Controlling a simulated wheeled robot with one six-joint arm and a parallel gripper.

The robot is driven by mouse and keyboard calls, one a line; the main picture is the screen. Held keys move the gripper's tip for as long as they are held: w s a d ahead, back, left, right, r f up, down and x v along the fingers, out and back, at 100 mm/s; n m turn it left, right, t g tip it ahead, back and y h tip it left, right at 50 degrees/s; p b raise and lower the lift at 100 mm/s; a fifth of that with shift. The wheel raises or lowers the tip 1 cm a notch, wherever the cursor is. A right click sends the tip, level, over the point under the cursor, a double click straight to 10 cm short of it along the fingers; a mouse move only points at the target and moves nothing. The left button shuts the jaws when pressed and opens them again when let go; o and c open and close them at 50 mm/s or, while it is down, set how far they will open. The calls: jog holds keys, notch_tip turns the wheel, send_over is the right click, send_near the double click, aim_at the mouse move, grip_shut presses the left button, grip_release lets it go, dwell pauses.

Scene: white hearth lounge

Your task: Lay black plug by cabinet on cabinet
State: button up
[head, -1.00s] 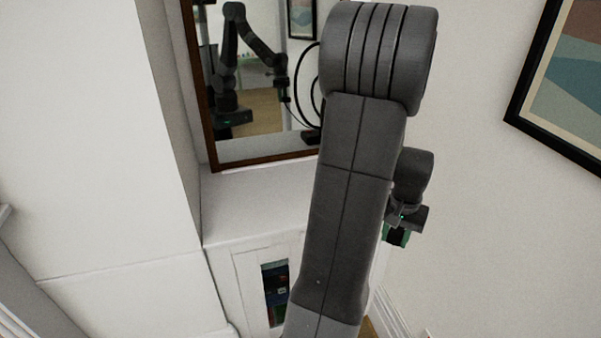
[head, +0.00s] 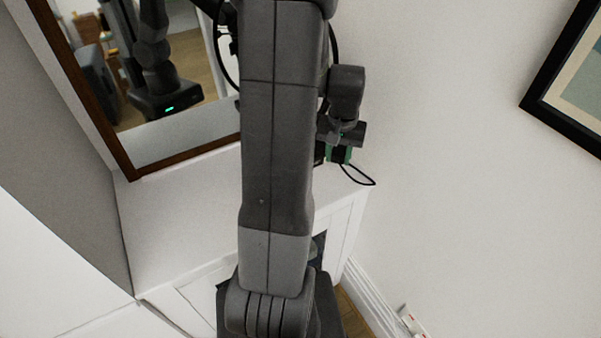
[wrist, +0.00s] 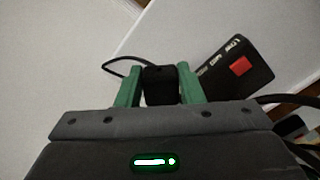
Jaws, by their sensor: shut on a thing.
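My gripper (head: 339,156) has green fingers and is shut on the black plug (wrist: 161,86) in the wrist view. A thin black cable loop (wrist: 120,64) trails from the plug on the left. In the head view the loop (head: 359,178) hangs beside the gripper, near the wall. The white cabinet (head: 180,215) stands below the mirror, and my arm hides part of its top. The gripper appears over the right end of the cabinet top. I cannot tell whether the plug touches the top.
A black box with a red square (wrist: 240,78) lies close to the right finger in the wrist view. A wood-framed mirror (head: 128,160) stands at the back of the cabinet. The right wall carries a black-framed picture (head: 570,85). The cabinet top's left part is clear.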

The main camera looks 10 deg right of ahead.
aim_at(334, 187)
notch_tip(334, 187, down, 10)
jog(key=shift+r+p, duration=0.15)
jog(key=shift+p, duration=0.3)
jog(key=o, duration=1)
notch_tip(334, 187, up, 12)
jog(key=shift+r+b, duration=0.1)
jog(key=shift+b, duration=0.2)
jog(key=shift+o, duration=0.2)
